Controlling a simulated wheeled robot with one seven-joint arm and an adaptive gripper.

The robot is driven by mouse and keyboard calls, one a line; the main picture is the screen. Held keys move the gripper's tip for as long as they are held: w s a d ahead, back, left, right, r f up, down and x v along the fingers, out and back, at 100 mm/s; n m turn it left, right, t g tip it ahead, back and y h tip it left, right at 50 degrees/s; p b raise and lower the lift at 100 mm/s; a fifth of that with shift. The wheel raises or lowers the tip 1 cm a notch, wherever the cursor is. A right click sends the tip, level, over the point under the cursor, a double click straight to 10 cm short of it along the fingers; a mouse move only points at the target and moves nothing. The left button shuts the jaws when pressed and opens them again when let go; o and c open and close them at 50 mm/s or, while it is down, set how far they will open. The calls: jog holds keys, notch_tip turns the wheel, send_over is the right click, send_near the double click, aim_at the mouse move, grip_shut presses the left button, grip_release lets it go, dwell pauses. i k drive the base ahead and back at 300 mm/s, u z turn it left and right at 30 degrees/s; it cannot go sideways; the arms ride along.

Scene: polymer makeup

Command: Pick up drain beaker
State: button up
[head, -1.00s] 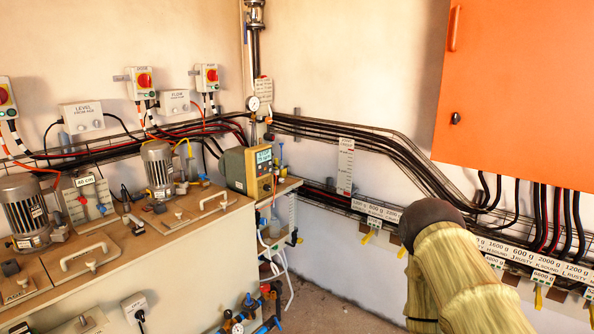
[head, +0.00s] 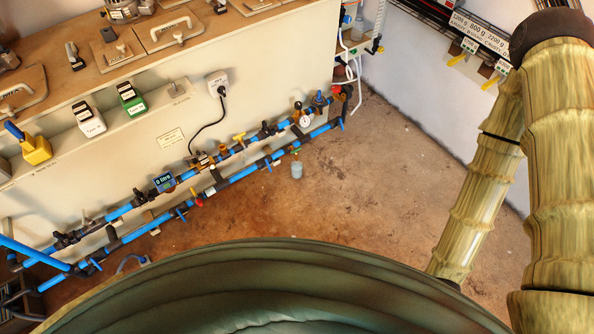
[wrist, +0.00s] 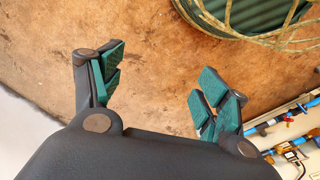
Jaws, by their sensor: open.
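A small translucent bluish beaker (head: 297,171) stands on the brown floor in the head view, beneath a small valve on the lower blue pipe. I take it to be the drain beaker. My gripper (wrist: 155,88) shows in the wrist view with its two green-padded fingers spread wide and nothing between them. Bare floor lies beyond the fingers. My gripper is out of sight in the head view, where only my arm shows at the right. The beaker cannot be made out in the wrist view.
Blue pipes (head: 225,185) with valves and gauges run low along the pale cabinet (head: 60,200). The floor (head: 370,190) right of the beaker is clear. A white wall (head: 430,85) with labelled hooks stands at the right. The pipes also show in the wrist view (wrist: 283,120).

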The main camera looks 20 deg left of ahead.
aim_at(296, 167)
jog(key=u, duration=0.45)
jog(key=k, duration=0.6)
jog(key=u, duration=0.8)
jog(key=i, duration=1.65)
jog(key=z, duration=0.8)
